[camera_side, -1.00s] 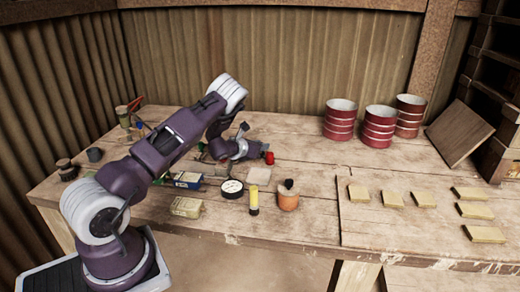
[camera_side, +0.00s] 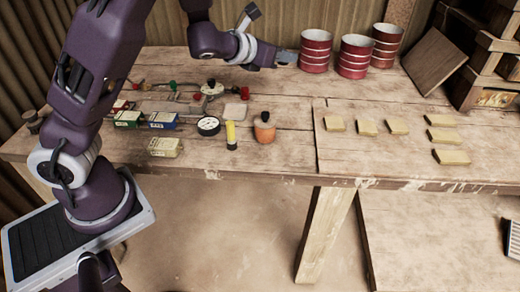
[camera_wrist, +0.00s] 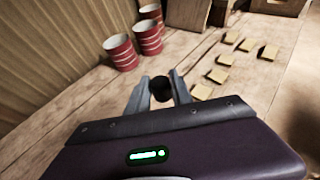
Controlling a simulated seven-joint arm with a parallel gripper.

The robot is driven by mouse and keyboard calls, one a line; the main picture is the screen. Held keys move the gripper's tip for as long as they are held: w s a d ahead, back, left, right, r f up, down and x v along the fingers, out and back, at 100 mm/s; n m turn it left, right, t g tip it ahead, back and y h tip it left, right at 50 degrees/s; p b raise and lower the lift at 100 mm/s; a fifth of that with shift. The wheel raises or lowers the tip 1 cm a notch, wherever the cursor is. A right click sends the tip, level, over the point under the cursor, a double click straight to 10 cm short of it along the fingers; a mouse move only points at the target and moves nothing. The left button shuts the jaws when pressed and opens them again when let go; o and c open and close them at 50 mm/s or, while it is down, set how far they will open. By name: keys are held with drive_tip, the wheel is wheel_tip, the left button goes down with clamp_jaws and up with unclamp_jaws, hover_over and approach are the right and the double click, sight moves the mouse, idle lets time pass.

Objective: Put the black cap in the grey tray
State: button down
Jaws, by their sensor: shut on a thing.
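My gripper (camera_wrist: 160,92) is shut on the black cap (camera_wrist: 161,87), which shows as a dark round thing between the grey fingertips in the wrist view. In the side view my gripper (camera_side: 286,58) is at the back of the bench, raised and close to the left red drum; the cap is too small to make out there. A flat pale greyish square (camera_side: 236,112) lies mid-bench, left of and nearer than my gripper; I cannot tell whether it is the grey tray. No other thing is clearly a grey tray.
Three red drums (camera_side: 315,52) stand at the back right, beside my gripper. Several tan blocks (camera_side: 366,127) lie on the right board. An orange jar (camera_side: 264,128), a yellow tube (camera_side: 231,135), a round black-rimmed dial (camera_side: 208,126) and small boxes (camera_side: 163,147) crowd the left half.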

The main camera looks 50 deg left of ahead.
drive_tip(key=s+d+r+h, duration=0.1)
drive_tip(key=s+d, duration=0.2)
drive_tip(key=d, duration=0.1)
drive_tip(key=w+a+f+n+g+y, duration=0.1)
drive_tip(key=a+f+n+y, duration=0.15)
drive_tip(key=a, duration=0.55)
drive_tip(key=a+f+n+y, duration=0.1)
drive_tip(key=a+y, duration=0.2)
drive_tip(key=a, duration=0.4)
drive_tip(key=n+g+y, duration=0.7)
drive_tip(key=n, duration=0.2)
hover_over(157, 96)
wheel_tip(157, 96, down, 10)
drive_tip(key=f, duration=0.9)
drive_tip(key=shift+d+f, duration=0.2)
drive_tip(key=shift+f, duration=0.2)
drive_tip(key=shift+f, duration=0.1)
drive_tip(key=c, duration=1.1)
unclamp_jaws()
drive_tip(key=shift+c, duration=0.2)
